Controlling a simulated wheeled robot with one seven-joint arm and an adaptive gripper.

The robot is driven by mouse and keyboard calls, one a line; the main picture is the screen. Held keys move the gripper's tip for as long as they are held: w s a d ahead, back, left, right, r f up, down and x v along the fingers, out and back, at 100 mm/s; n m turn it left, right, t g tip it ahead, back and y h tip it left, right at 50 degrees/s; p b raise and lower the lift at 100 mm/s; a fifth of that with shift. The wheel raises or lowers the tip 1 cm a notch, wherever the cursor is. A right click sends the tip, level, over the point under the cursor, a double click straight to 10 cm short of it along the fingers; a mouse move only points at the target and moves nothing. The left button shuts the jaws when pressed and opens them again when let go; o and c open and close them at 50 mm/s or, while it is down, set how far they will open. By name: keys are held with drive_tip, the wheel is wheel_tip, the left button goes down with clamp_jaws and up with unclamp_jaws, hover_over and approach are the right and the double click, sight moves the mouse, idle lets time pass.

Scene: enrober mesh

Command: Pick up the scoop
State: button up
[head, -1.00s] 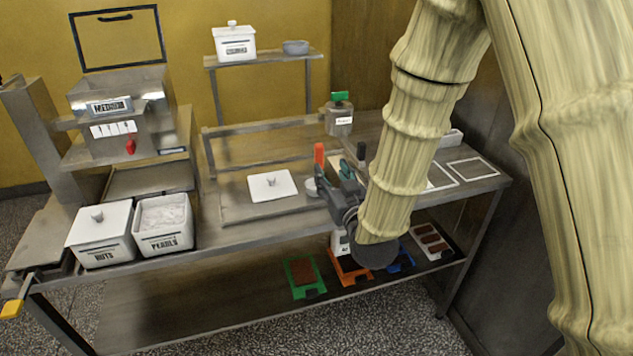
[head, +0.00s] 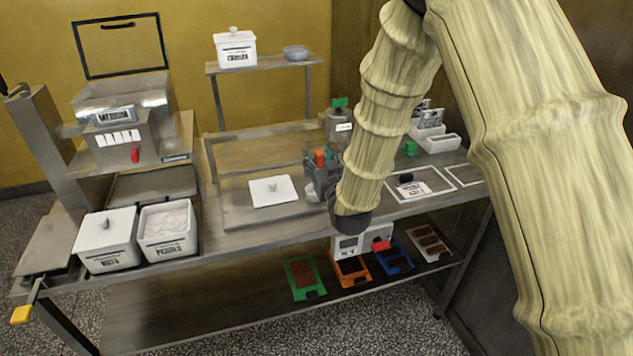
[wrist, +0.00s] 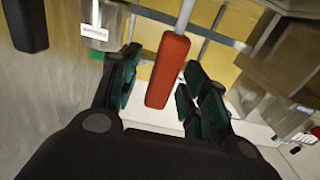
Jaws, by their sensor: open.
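The orange-red handle (wrist: 167,70), which appears to belong to the scoop, shows between my fingers in the wrist view, with a thin metal shaft running up from it. The same handle (head: 319,158) shows in the head view at the back right of the worktable. My gripper (head: 317,172) is beside it there; in the wrist view the gripper (wrist: 158,88) is open, with a dark green finger on each side of the handle. I cannot tell whether either finger touches it. The scoop's bowl is not visible.
A steel jar with a green top (head: 339,122) stands just behind my gripper. A white lid (head: 273,191) lies to the left on the worktable (head: 235,245). White bins marked NUTS (head: 106,242) and PEARLS (head: 167,230) stand at the front left. A dark handle (wrist: 25,25) shows in the wrist view.

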clamp_jaws()
drive_tip(key=shift+w+r, duration=0.1)
idle(0.4)
